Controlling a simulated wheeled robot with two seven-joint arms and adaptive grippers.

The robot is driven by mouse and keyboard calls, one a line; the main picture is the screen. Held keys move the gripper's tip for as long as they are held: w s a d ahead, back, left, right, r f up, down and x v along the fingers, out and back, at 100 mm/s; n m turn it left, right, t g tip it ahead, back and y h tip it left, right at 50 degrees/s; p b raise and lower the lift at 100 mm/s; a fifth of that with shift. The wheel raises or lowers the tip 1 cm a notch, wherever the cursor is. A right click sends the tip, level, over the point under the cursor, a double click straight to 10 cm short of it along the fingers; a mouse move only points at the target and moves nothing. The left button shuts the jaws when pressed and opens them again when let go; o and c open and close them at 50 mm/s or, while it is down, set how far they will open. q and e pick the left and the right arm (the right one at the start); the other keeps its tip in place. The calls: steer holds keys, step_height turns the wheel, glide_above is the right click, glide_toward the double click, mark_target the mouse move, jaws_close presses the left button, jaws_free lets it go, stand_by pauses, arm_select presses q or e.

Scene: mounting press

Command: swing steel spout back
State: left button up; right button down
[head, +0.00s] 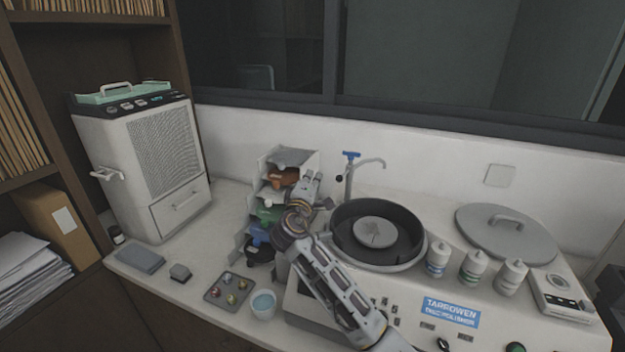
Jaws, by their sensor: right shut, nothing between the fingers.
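The steel spout (369,163) rises behind the round black bowl of the polisher and has a blue handle (351,155) on top. Its curved end points right, above the bowl's back rim. My right gripper (312,180) is shut and empty, a little left of the spout and apart from it, in front of the small shelf rack. My right arm crosses the front of the polisher (378,235). My left gripper is not in view.
Several white bottles (438,258) stand right of the bowl, near a round grey lid (507,232). The rack (290,157) with coloured items is close by my right gripper. A cup (263,304) and a small tray (229,290) sit at the front. A white machine (145,165) stands left.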

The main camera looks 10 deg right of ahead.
steer(key=s+b, duration=0.2)
steer(key=s, duration=0.7)
steer(key=shift+s+f, duration=0.15)
steer(key=shift+f, duration=0.2)
stand_by(0.5)
